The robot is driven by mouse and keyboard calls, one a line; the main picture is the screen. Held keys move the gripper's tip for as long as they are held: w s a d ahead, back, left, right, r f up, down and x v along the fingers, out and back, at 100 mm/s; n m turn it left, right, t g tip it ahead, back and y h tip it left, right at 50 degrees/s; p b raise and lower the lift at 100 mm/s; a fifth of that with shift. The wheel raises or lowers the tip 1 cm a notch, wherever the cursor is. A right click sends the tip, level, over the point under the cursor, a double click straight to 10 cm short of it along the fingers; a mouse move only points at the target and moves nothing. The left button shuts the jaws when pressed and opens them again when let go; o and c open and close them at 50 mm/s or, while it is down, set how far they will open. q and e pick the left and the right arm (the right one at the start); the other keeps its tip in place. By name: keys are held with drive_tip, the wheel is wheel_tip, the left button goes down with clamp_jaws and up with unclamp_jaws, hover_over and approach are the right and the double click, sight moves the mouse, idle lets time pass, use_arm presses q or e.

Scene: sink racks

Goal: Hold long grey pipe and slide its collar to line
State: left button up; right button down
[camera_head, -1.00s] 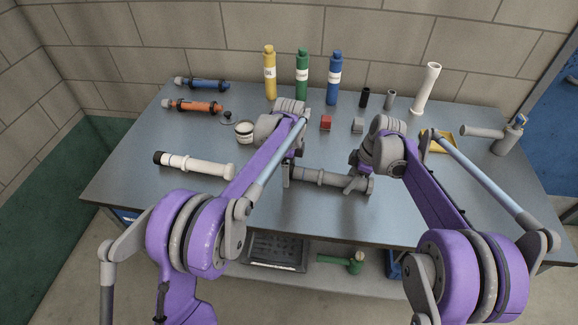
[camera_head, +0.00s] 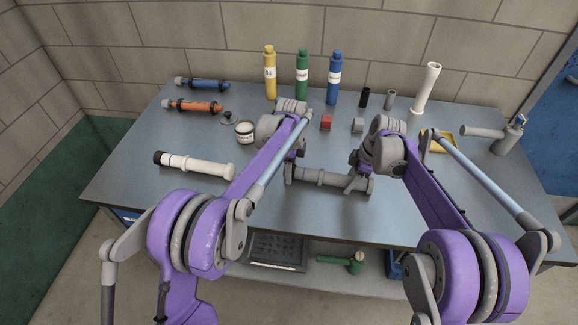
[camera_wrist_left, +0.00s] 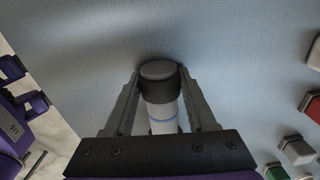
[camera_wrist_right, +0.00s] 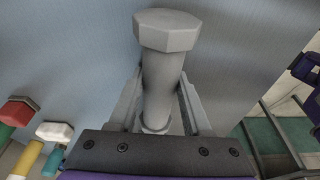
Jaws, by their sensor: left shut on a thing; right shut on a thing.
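The long grey pipe (camera_head: 324,178) lies crosswise near the front middle of the table. My left gripper (camera_head: 291,172) is shut at its left end. In the left wrist view, a dark collar (camera_wrist_left: 162,92) sits between the left fingertips (camera_wrist_left: 160,80), around the pipe's end. Below it, a pale stretch with a thin blue line (camera_wrist_left: 163,120) shows. My right gripper (camera_head: 360,182) is shut on the pipe near its right end. In the right wrist view, the pipe's faceted grey end (camera_wrist_right: 167,32) sticks out beyond the right fingertips (camera_wrist_right: 160,80).
A white pipe (camera_head: 200,166) lies left of the grey pipe. A round tub (camera_head: 245,132), red block (camera_head: 326,123) and grey block (camera_head: 358,126) stand behind my arms. Yellow, green and blue bottles (camera_head: 302,75) stand at the back. The table's front edge is close.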

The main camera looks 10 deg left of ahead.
use_arm(q)
drive_tip(key=shift+s+d, duration=0.1)
drive_tip(key=shift+d, duration=1.2)
use_arm(e)
drive_tip(key=shift+a, duration=0.1)
use_arm(q)
drive_tip(key=o, duration=1.2)
drive_tip(key=shift+a, duration=0.1)
drive_tip(key=shift+r, duration=3.55)
use_arm(e)
drive_tip(key=shift+c, duration=1.3)
unclamp_jaws()
drive_tip(key=shift+r, duration=0.1)
